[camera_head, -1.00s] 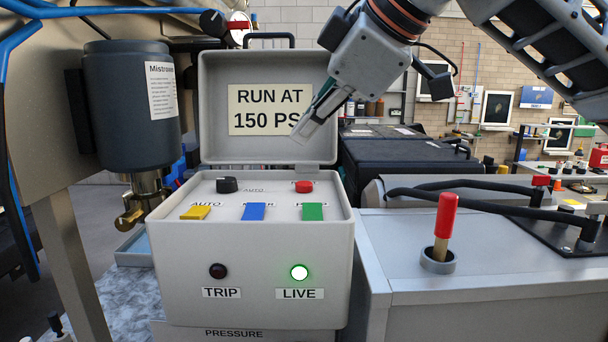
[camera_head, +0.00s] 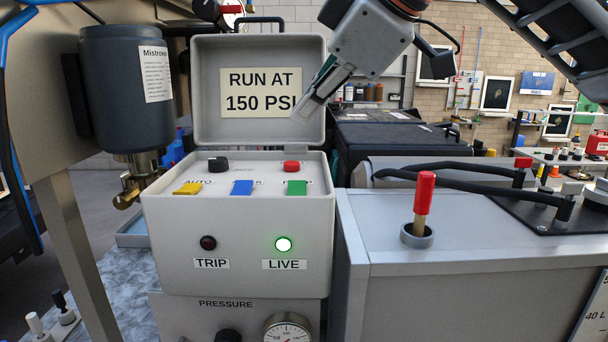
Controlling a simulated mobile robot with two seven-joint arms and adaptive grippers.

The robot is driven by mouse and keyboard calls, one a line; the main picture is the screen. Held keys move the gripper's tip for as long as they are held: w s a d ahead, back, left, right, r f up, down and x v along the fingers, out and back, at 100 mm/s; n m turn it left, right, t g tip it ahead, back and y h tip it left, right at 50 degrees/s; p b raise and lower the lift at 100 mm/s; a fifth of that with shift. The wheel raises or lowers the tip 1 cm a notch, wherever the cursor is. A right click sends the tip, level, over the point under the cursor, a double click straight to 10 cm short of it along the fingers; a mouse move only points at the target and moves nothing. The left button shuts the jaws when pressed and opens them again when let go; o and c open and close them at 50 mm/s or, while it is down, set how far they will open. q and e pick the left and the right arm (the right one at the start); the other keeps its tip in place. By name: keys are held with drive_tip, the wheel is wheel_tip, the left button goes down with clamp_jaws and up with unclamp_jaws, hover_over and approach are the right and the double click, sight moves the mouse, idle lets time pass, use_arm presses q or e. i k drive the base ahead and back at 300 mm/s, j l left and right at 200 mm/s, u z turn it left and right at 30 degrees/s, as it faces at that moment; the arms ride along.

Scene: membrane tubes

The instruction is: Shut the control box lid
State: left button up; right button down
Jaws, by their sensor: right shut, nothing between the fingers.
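The control box (camera_head: 236,274) is a pale grey box with a TRIP lamp, dark, and a LIVE lamp (camera_head: 284,244), lit green. Its lid (camera_head: 211,120) stands open, upright at the back of the box, with a label reading RUN AT 150 PSI. On the top panel are a black knob (camera_head: 218,165), a red button (camera_head: 291,167) and yellow, blue and green switches. My right gripper (camera_head: 303,116) is shut and empty. Its tips overlap the right part of the lid in the picture; I cannot tell whether they touch it. My left gripper is not in view.
A dark cylinder (camera_head: 125,95) with brass fittings hangs left of the box. A grey cabinet (camera_head: 455,235) with a red-handled lever (camera_head: 424,194) and black hoses stands to the right. A pressure gauge (camera_head: 288,329) sits below the box. Space above the panel is open.

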sight(246, 89)
drive_tip(key=k+l, duration=0.65)
drive_tip(key=l, duration=0.25)
